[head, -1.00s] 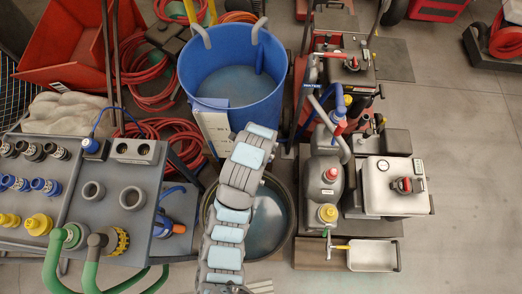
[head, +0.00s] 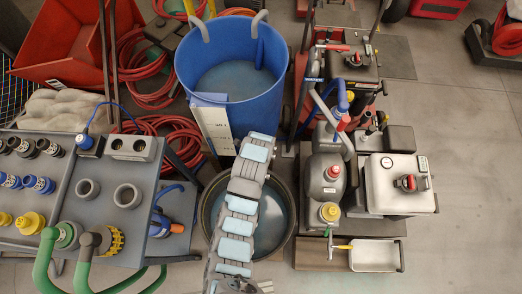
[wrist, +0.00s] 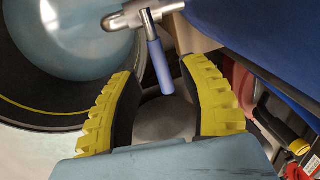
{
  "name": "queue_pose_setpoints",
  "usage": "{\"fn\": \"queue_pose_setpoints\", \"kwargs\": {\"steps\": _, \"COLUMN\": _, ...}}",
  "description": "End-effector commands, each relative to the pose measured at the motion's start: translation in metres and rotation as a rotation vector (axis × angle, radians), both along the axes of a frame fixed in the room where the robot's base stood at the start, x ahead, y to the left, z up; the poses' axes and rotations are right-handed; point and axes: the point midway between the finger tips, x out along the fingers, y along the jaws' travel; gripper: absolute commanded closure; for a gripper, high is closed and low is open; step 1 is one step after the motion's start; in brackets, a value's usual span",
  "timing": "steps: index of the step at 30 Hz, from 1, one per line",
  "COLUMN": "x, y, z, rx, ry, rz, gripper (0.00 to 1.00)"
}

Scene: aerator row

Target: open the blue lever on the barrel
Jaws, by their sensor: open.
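The blue barrel (head: 262,90) stands upright and open-topped in the head view. Its dark blue wall (wrist: 262,35) fills the upper right of the wrist view. A metal tap (wrist: 135,17) with a blue lever (wrist: 159,66) shows at the top of the wrist view. The lever points down the picture, towards the space between my fingers. My gripper (wrist: 163,72) is open, with a yellow ribbed finger on each side of the lever's end. I cannot tell whether either finger touches it. In the head view my arm hides the tap and my gripper.
A dark round tub (head: 287,215) with pale blue inside sits below the barrel. A grey fitting panel (head: 95,230) with green hoses stands left. Pump equipment (head: 325,180) stands close on the right. Red hoses (head: 180,140) lie behind. Open floor (head: 465,180) is far right.

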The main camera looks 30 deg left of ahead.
Motion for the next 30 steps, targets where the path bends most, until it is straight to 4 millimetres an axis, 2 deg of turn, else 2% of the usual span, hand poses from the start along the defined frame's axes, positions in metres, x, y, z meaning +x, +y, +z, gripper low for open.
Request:
{"fn": "queue_pose_setpoints", "kwargs": {"steps": 3, "x": 0.002, "y": 0.001, "z": -0.015, "rx": -0.002, "ry": 0.004, "rz": 0.002, "gripper": 0.57}}
{"fn": "queue_pose_setpoints", "kwargs": {"steps": 9, "x": 0.005, "y": 0.002, "z": -0.027, "rx": -0.001, "ry": 0.001, "rz": 0.001, "gripper": 0.57}}
{"fn": "queue_pose_setpoints", "kwargs": {"steps": 21, "x": 0.006, "y": 0.002, "z": -0.030, "rx": 0.000, "ry": 0.000, "rz": 0.000, "gripper": 0.56}}
{"fn": "queue_pose_setpoints", "kwargs": {"steps": 24, "x": 0.005, "y": 0.002, "z": -0.030, "rx": 0.000, "ry": 0.000, "rz": 0.000, "gripper": 0.85}}
{"fn": "queue_pose_setpoints", "kwargs": {"steps": 26, "x": 0.005, "y": 0.002, "z": -0.030, "rx": 0.000, "ry": 0.000, "rz": 0.001, "gripper": 1.00}}
{"fn": "queue_pose_setpoints", "kwargs": {"steps": 30, "x": 0.005, "y": 0.002, "z": -0.030, "rx": 0.000, "ry": 0.000, "rz": 0.001, "gripper": 1.00}}
